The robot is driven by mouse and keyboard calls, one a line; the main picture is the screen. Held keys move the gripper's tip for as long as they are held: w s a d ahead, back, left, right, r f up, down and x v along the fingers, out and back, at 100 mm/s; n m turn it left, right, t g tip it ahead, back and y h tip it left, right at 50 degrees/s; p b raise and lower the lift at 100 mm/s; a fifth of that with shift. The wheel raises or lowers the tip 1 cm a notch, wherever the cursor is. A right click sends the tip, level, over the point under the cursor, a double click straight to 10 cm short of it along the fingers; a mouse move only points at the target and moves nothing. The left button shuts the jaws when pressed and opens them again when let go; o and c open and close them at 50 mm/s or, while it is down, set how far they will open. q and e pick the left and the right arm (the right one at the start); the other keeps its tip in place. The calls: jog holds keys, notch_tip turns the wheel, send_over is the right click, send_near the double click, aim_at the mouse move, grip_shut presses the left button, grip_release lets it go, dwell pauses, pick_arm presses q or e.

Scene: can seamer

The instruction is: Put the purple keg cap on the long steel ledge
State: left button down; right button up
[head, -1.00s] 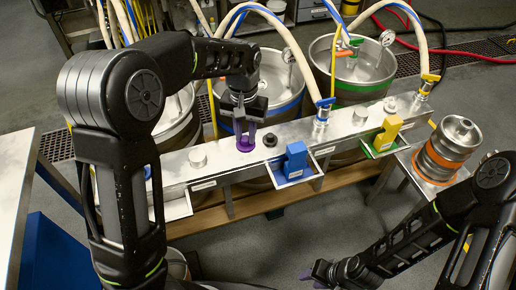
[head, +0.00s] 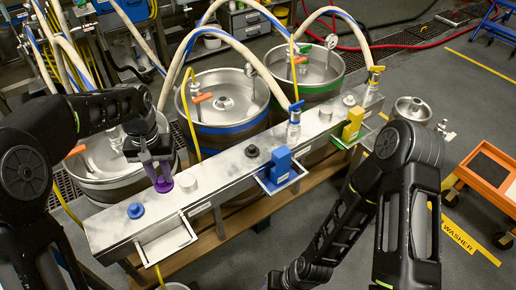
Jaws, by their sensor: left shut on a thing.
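The purple keg cap (head: 163,185) is between the fingertips of my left gripper (head: 159,171), which is shut on it. The cap is at the top of the long steel ledge (head: 215,188), between a blue cap (head: 136,210) and a white cap (head: 187,181). I cannot tell whether it touches the ledge surface. The fingers hide part of the cap. My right gripper (head: 281,277) is low at the bottom edge, in front of the ledge and away from it; its fingers are too unclear to tell their state.
A black cap (head: 252,151), a blue tap block (head: 281,164) and a yellow one (head: 352,123) stand farther right along the ledge. Steel kegs (head: 225,98) with hoses stand behind. An orange cart (head: 490,172) is at the right. Open floor lies in front.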

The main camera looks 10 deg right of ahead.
pick_arm(q)
jog(key=s+a+f+m+b, duration=0.1)
jog(key=a+m+b, duration=0.3)
jog(key=a, duration=0.7)
jog(key=s+a+f+m+b, duration=0.1)
jog(key=a+f+m+b, duration=0.3)
jog(key=a, duration=0.7)
jog(key=shift+s+m+b, duration=0.4)
jog(key=shift+m+b, duration=0.1)
jog(key=shift+m, duration=0.3)
jog(key=shift+f, duration=0.15)
jog(key=shift+f+b, duration=0.35)
jog(key=shift+f, duration=2.15)
jog(key=shift+f, duration=2.5)
jog(key=shift+b, duration=0.3)
